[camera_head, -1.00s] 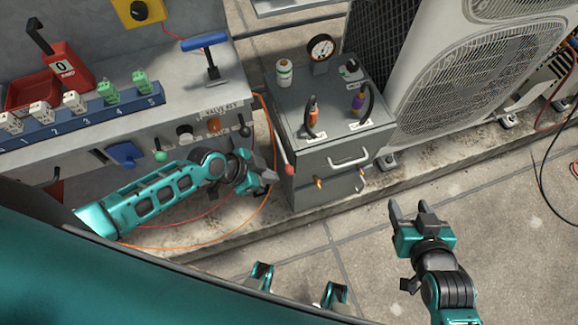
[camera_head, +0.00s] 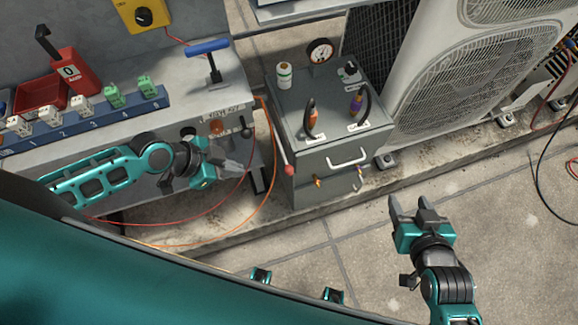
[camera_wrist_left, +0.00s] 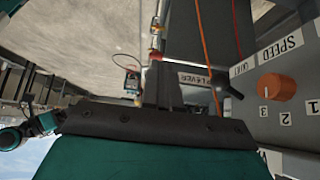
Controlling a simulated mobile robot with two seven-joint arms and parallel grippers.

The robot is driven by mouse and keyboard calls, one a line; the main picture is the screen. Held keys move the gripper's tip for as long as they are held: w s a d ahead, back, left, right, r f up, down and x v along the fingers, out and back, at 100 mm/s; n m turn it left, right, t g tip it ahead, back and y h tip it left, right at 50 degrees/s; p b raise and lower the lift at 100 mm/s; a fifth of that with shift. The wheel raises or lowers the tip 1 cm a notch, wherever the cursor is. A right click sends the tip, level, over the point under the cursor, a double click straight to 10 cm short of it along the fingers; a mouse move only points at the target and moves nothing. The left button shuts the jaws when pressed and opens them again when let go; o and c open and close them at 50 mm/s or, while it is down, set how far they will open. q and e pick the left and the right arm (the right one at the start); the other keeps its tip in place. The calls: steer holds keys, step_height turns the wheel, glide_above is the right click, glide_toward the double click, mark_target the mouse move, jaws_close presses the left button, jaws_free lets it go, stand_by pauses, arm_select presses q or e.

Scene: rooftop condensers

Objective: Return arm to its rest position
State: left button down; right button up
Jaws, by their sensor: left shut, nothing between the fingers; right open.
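My left gripper (camera_head: 234,170) is shut and empty, hanging over the front of the grey bench panel (camera_head: 90,168). Its teal arm (camera_head: 100,180) reaches in from the left, bent at the wrist. In the left wrist view, the shut fingers (camera_wrist_left: 160,85) point away with nothing between them, left of an orange knob (camera_wrist_left: 277,87) with a SPEED label. My right gripper (camera_head: 410,205) is open and empty above the paving at the right, apart from everything.
A grey cabinet (camera_head: 325,160) with two plugged leads and a gauge (camera_head: 320,50) on top stands right of my left gripper. An orange cable (camera_head: 275,190) loops between them. A numbered blue rack (camera_head: 95,125) and red lockout box (camera_head: 75,80) are on the bench. Open paving (camera_head: 350,250) lies in front.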

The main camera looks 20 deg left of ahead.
stand_by(0.6)
arm_select(q)
steer(key=shift+w+d+r+n+t+y, duration=0.1)
steer(key=shift+d+r+n+t+y, duration=0.45)
steer(key=shift+n+t, duration=0.75)
steer(key=shift+w+d+r+n+t+y, duration=0.1)
steer(key=shift+d+r+n+t+y, duration=0.2)
steer(key=shift+n+t+y, duration=0.95)
steer(key=shift+w+d+r+n+t+y, duration=0.15)
steer(key=shift+d+r+n+t, duration=0.3)
steer(key=shift+n+t, duration=0.9)
steer(key=shift+s+n+g, duration=0.1)
steer(key=shift+n+g, duration=0.3)
steer(key=shift+g, duration=0.1)
